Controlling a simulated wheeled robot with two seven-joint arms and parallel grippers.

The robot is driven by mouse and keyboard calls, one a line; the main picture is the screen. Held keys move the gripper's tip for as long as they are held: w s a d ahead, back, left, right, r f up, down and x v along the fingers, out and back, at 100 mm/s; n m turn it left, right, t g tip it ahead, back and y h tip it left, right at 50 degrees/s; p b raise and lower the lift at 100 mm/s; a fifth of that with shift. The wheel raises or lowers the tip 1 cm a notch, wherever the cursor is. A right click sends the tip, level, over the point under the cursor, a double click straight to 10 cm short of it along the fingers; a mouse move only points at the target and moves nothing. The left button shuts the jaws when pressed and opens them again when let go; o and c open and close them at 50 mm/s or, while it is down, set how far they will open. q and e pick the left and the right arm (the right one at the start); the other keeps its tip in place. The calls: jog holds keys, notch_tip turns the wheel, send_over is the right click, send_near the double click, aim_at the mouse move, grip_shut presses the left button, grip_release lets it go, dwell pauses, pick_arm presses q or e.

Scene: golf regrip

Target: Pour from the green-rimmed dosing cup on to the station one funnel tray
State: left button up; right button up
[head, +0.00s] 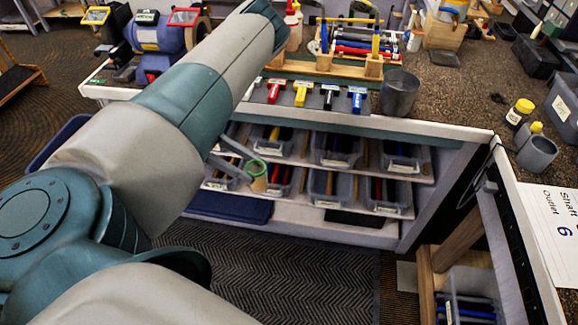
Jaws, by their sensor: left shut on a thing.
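My left gripper (243,162) is shut on a small cup with a green rim (257,167), near the picture's middle. The cup's body below the rim is pale tan. The gripper and cup are in front of the shelves under the bench, below the tabletop. Its contents are too small to make out. I cannot pick out the station one funnel tray for certain. My right gripper does not show.
The bench top (440,95) holds a grey metal cup (399,92), a row of coloured T-shaped handles (302,92) and a wooden rack (340,65). Shelves below hold clear bins (335,150). Open floor (300,275) lies in front.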

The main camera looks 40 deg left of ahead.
pick_arm(q)
jog(key=s+a+r+m+g, duration=0.3)
jog(key=s+a+m+g, duration=0.45)
jog(key=a, duration=0.55)
jog(key=s+a+r+m+g+y, duration=0.4)
jog(key=a+r+m+g+y, duration=0.6)
jog(key=m, duration=0.1)
jog(key=w+d+r+m+t+y, duration=0.2)
jog(key=w+d+m+t+y, duration=0.3)
jog(key=w+m+y, duration=0.35)
jog(key=w+d+r+m+t+y, duration=0.2)
jog(key=w+d+m+t+y, duration=0.2)
jog(key=w+m+y, duration=0.4)
jog(key=w+d+f+m+t, duration=0.3)
jog(key=w+d+m+t, duration=0.2)
jog(key=d+m+t, duration=0.45)
jog(key=s+d+f+m+t+h, duration=0.1)
jog(key=d+f+m+t+h, duration=0.2)
jog(key=d, duration=1)
jog(key=s+d+f+m+t+h, duration=0.1)
jog(key=d+f+m+t+h, duration=0.2)
jog(key=d+f, duration=0.6)
jog(key=d+m+h, duration=0.1)
jog(key=d, duration=0.3)
jog(key=shift+d+t, duration=0.25)
jog(key=shift+t, duration=0.05)
